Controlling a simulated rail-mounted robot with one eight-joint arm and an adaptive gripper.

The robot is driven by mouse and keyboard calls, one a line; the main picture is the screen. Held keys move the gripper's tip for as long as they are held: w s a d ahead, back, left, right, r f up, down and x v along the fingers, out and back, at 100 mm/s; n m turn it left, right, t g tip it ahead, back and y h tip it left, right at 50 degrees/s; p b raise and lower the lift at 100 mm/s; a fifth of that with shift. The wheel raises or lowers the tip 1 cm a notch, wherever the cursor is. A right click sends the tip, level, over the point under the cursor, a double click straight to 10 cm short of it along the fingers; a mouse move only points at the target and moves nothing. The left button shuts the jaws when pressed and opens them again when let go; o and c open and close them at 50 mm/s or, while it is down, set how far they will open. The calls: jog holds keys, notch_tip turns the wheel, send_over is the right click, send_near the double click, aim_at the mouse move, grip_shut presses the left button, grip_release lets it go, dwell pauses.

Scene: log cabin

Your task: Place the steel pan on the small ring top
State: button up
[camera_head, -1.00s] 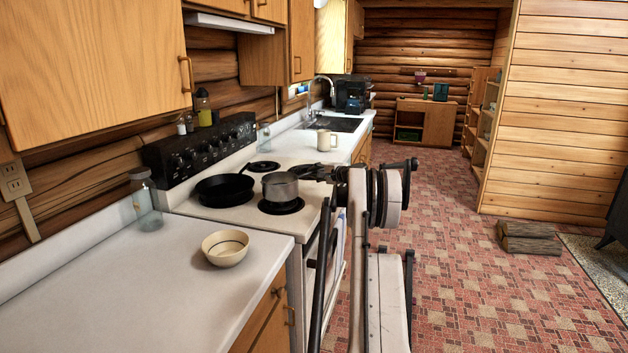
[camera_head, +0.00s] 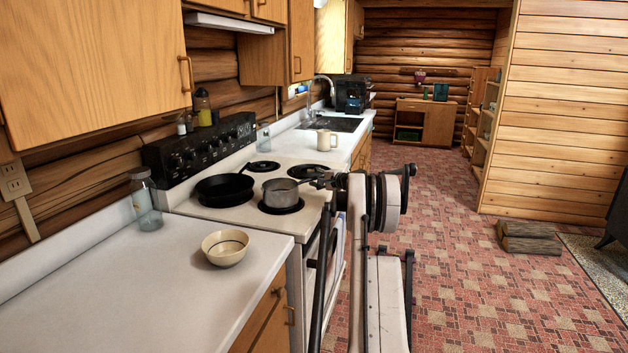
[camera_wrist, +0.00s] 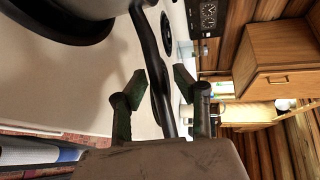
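The steel pan (camera_head: 281,192) is a small grey pot at the front-left ring (camera_head: 281,208) of the white stove; I cannot tell whether it rests fully on it. Its inside shows in the head view. In the wrist view the pan (camera_wrist: 85,8) is partly seen at top left, above a dark ring. Its dark handle (camera_wrist: 157,72) runs between the fingers of my gripper (camera_wrist: 160,82). A gap shows beside the right finger, so the gripper looks open around the handle. A small ring (camera_head: 263,166) at the back of the stove is bare.
A black skillet (camera_head: 224,189) sits left of the pan. A larger bare ring (camera_head: 315,171) lies at the right. A bowl (camera_head: 226,247) and a glass jar (camera_head: 146,205) stand on the near counter, a mug (camera_head: 326,139) on the far one.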

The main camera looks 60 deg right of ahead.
jog(key=v, duration=1.2)
jog(key=w+a+r+n+g+y, duration=0.1)
jog(key=w+a+r+n+y, duration=0.3)
jog(key=w+a, duration=0.6)
jog(key=w+a+r+n+g, duration=0.1)
jog(key=a+r+n+g, duration=0.2)
jog(key=a, duration=1.7)
jog(key=w+a+r+n+g, duration=0.1)
jog(key=a+r+n, duration=0.35)
jog(key=a, duration=1.55)
jog(key=s+a+f+n+g, duration=0.1)
jog(key=s+a+n, duration=0.2)
jog(key=s+a, duration=0.85)
jog(key=s+a+f+n+g, duration=0.1)
jog(key=s+a+n+g, duration=0.15)
jog(key=s+a, duration=0.9)
jog(key=s+a+f+n, duration=0.4)
jog(key=s+a+f, duration=0.1)
jog(key=a, duration=0.4)
jog(key=shift+s+f, duration=0.4)
jog(key=shift+f, duration=0.05)
